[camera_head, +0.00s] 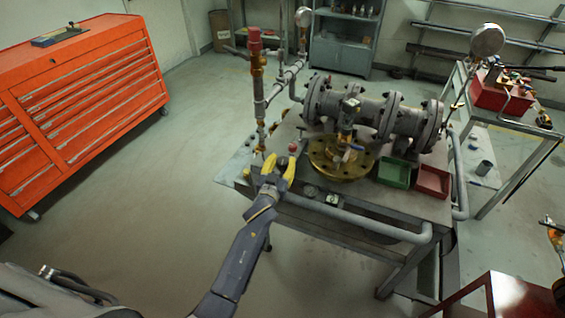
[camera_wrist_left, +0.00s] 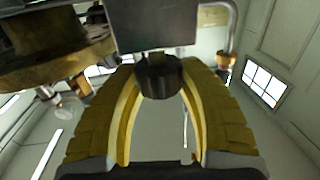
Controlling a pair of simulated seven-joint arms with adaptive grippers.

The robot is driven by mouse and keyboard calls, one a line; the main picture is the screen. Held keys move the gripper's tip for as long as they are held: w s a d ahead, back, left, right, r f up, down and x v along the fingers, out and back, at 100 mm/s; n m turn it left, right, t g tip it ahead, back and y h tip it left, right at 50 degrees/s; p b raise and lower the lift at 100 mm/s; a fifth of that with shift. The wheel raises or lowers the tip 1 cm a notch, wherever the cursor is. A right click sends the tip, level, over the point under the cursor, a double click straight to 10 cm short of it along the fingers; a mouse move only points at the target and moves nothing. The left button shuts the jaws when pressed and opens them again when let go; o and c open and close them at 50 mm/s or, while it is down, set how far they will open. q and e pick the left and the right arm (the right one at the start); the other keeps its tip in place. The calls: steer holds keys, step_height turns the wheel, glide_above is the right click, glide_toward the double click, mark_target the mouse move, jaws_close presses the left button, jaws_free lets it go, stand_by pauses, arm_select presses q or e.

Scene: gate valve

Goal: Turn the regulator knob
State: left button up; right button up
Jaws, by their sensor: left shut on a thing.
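My left gripper (camera_head: 278,168) reaches the left front edge of the workbench. Its yellow fingers are shut on a dark, round knob (camera_wrist_left: 160,76), which sits between the fingertips in the left wrist view, where the gripper (camera_wrist_left: 160,90) also shows. The knob is under a grey box-shaped body (camera_wrist_left: 152,25). In the head view the fingers hide the knob. I take it for the regulator knob; its marks and angle cannot be read.
The workbench carries a large flanged grey pipe (camera_head: 372,108), a brass flange (camera_head: 340,158), and a green bin (camera_head: 394,172) beside a red bin (camera_head: 433,182). A vertical pipe with a red top (camera_head: 254,42) stands behind the gripper. The floor left of the bench is clear, up to an orange tool cabinet (camera_head: 85,95).

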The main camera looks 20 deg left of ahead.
arm_select(q)
steer(key=shift+m+h, duration=0.8)
steer(key=shift+h, duration=0.5)
steer(key=o, duration=1.2)
steer(key=shift+s, duration=0.1)
steer(key=s+a, duration=0.1)
steer(key=s, duration=1)
steer(key=shift+s+a, duration=0.3)
steer(key=shift+a, duration=0.1)
